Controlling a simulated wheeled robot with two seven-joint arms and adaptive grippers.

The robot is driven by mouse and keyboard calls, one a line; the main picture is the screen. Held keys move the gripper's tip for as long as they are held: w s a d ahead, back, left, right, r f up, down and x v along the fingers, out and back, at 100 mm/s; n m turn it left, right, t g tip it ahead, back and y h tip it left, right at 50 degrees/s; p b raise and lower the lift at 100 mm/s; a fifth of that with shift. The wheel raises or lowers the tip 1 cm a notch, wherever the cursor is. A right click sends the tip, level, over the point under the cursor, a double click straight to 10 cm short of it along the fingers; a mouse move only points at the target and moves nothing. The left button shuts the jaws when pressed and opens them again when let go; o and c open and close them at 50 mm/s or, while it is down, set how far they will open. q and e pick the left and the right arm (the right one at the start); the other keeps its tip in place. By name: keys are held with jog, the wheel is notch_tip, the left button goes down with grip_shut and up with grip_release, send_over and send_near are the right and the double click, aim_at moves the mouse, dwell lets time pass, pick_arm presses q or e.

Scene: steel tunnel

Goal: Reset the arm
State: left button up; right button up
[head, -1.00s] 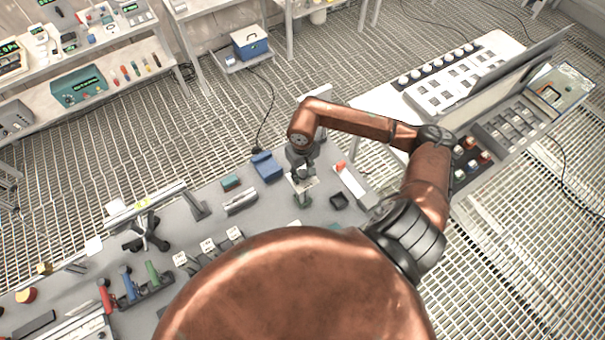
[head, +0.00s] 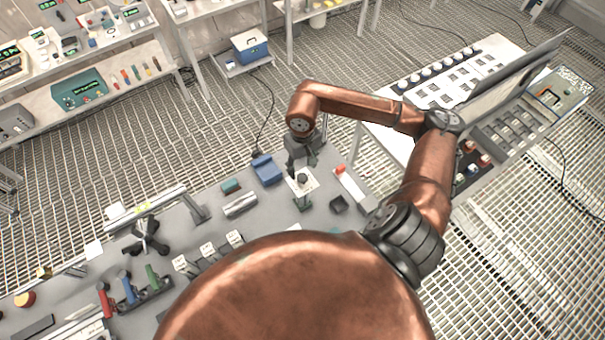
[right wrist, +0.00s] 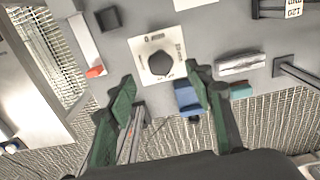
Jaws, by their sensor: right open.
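My right arm reaches over the grey bench. Its gripper (head: 303,160) is open and empty, above and just beyond a white dial plate with a black knob (head: 302,179). In the right wrist view the two green-padded fingers (right wrist: 160,82) are spread wide, with the knob (right wrist: 160,63) between and beyond their tips, apart from both. The plate has small printed marks around the knob, too small to read fully. My left gripper shows in neither view.
A blue block (head: 267,170) and a silver cylinder (head: 240,205) lie left of the dial. A small black tray (head: 339,204) and a white strip with a red end (head: 350,184) lie to its right. A console (head: 510,125) stands at right.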

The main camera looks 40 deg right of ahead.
jog(key=shift+r, duration=2.15)
